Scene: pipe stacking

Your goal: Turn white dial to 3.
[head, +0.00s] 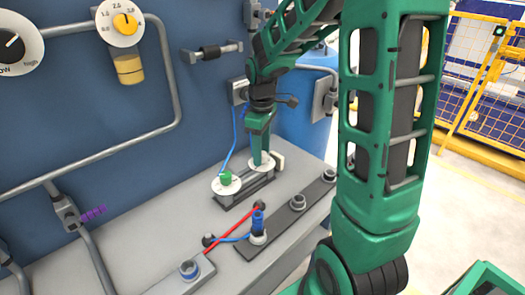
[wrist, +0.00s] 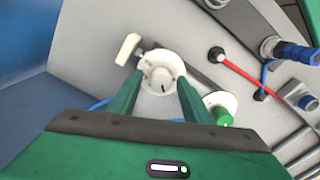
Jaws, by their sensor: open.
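The white dial (wrist: 161,76) is a round white knob on a pale disc with a small dark mark, seen in the wrist view. In the head view its disc (head: 266,162) shows on the grey bench, partly hidden by my gripper. My gripper (wrist: 160,92) points down at the dial with its two green fingers open, one on each side of the knob. I cannot tell whether the fingers touch it. In the head view the gripper (head: 259,158) stands over the disc. The dial's numbers are too small to read.
A green-knobbed dial (head: 225,180) sits beside it on the same bench plate. A cream block (wrist: 128,48) lies on its other side. Red and blue cables and a blue plug (head: 258,222) are nearer. A yellow-knobbed dial (head: 124,24) is on the blue wall.

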